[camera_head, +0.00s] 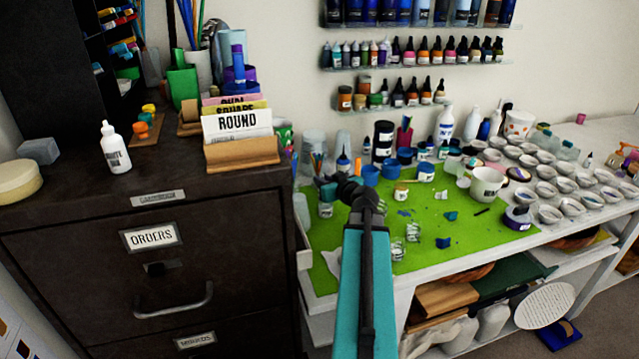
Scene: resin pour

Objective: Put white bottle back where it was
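A small white bottle (116,150) with a pointed tip and a dark-lettered label stands upright on top of the dark filing cabinet (60,215). A larger white bottle (445,126) stands at the back of the work table. My gripper (326,190) is over the left part of the green mat (465,222), right of the cabinet and well apart from the small white bottle. It is small and dark in this view, and its fingers cannot be made out. A small labelled jar (325,209) shows just below it; I cannot tell whether they touch.
A wooden holder (242,155) with cards, a grey block (38,151) and a cream round block (18,181) stand on the cabinet. Cups, jars and several small bowls (550,214) crowd the table. The cabinet top around the small bottle is partly clear.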

